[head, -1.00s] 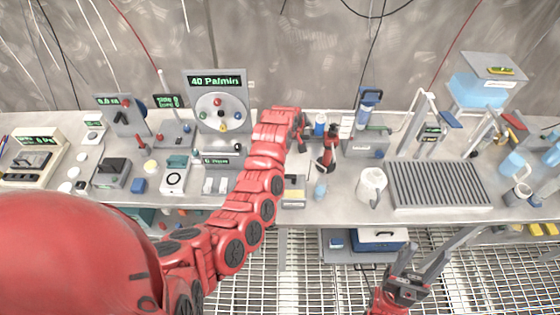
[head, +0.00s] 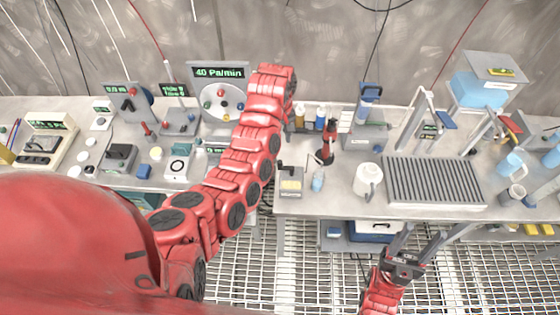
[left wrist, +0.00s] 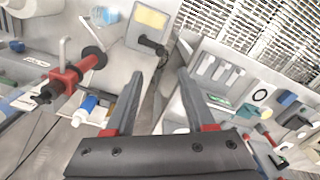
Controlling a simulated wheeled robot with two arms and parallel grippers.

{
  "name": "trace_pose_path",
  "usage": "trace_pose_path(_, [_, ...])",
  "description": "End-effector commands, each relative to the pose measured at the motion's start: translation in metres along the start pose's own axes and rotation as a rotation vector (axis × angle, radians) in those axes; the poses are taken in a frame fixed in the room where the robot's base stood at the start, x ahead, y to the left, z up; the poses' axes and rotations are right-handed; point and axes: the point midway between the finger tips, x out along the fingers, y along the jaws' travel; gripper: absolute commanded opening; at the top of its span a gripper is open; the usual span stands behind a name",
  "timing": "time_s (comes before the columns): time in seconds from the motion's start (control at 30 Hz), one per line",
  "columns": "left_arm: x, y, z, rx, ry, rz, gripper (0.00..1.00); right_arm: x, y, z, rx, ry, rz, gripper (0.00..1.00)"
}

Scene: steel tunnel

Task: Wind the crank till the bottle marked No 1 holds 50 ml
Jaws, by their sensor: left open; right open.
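Several small bottles (head: 321,116) stand at the back of the bench; no No 1 mark or fill level is readable. Beside them is a red device with black ends (head: 328,142); I cannot tell whether it is the crank. The red device also shows at the left of the left wrist view (left wrist: 70,78), with a blue-and-white bottle (left wrist: 86,107) beside it. My left gripper (left wrist: 160,73) is open and empty; in the head view my red arm hides it. My right gripper (head: 420,240) is open and empty, low in front of the bench.
A wheel with coloured knobs (head: 221,103) stands left of my left arm, under a display reading 40 Pa/min. A white jug (head: 367,180) and a ribbed grey tray (head: 432,182) lie to the right. A yellow-topped box (head: 290,182) is near the front edge.

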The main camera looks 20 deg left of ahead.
Motion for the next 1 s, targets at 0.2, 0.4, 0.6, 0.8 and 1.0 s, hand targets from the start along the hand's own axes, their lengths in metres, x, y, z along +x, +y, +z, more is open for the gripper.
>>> trace_pose_path(0.2, [0.014,0.001,-0.001,0.003,0.008,0.000,0.55,0.000,0.000,0.000,0.000,0.000,0.000,0.55])
trace_pose_path(0.4, [0.039,0.001,-0.001,0.003,0.009,-0.001,0.55,-0.020,-0.001,0.003,0.000,0.000,0.000,0.55])
trace_pose_path(0.6, [0.070,-0.001,-0.002,0.001,0.009,0.001,0.55,-0.050,-0.003,0.008,0.000,0.000,0.000,0.55])
trace_pose_path(0.8, [0.107,0.000,-0.002,0.002,0.007,0.001,0.55,-0.075,-0.004,0.013,0.000,0.000,0.000,0.55])
trace_pose_path(1.0, [0.121,0.000,-0.002,0.002,0.005,-0.001,0.55,-0.059,-0.003,0.010,0.000,0.000,0.000,0.55])
